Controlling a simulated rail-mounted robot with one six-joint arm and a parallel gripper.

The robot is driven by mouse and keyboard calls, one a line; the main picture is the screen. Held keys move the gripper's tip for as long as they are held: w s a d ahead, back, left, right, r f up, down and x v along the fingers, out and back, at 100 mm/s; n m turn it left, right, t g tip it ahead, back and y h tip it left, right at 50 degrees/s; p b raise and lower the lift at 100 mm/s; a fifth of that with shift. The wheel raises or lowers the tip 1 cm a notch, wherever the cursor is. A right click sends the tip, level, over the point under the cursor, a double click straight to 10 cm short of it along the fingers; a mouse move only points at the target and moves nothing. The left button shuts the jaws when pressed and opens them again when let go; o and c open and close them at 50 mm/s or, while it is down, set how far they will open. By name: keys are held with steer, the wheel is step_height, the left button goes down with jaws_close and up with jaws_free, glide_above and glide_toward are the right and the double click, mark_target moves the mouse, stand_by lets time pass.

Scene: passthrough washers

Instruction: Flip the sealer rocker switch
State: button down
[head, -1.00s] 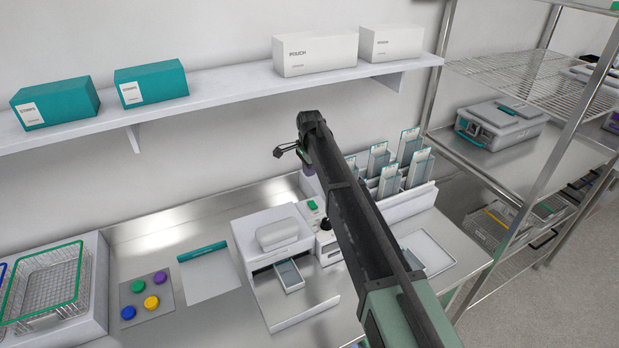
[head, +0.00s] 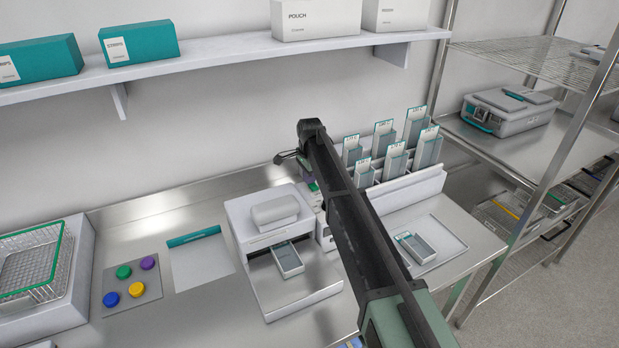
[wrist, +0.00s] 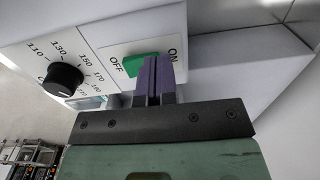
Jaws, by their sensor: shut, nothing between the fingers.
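The sealer (head: 250,222) is a white machine on the steel bench, with its control box partly hidden behind my arm in the head view. In the wrist view its front panel (wrist: 110,50) carries a green rocker switch (wrist: 138,68) between the printed words OFF and ON. My gripper (wrist: 156,62) has its purple fingers shut and empty. The fingertips are at the ON-side end of the rocker and cover part of it. I cannot tell whether they touch it, nor how the rocker is tilted.
A black temperature dial (wrist: 64,79) sits left of the switch. A grey drawer-like tray (head: 288,260) stands at the sealer's front. A rack of pouches (head: 395,160) is close on the right. A shelf (head: 220,65) with boxes runs above. Coloured discs (head: 137,289) lie left.

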mark_target(311, 185)
steer(key=shift+f, duration=0.15)
steer(key=shift+s+d, duration=0.1)
steer(key=shift+s, duration=0.05)
steer(key=shift+s+d+r+p, duration=0.3)
steer(key=shift+s+r+p, duration=0.1)
steer(key=shift+s+p, duration=0.1)
steer(key=shift+w+f, duration=0.1)
step_height(311, 185, up, 14)
steer(key=p, duration=1.4)
steer(key=shift+w+a+f, duration=0.15)
steer(key=shift+w+a, duration=0.3)
steer(key=shift+w, duration=0.05)
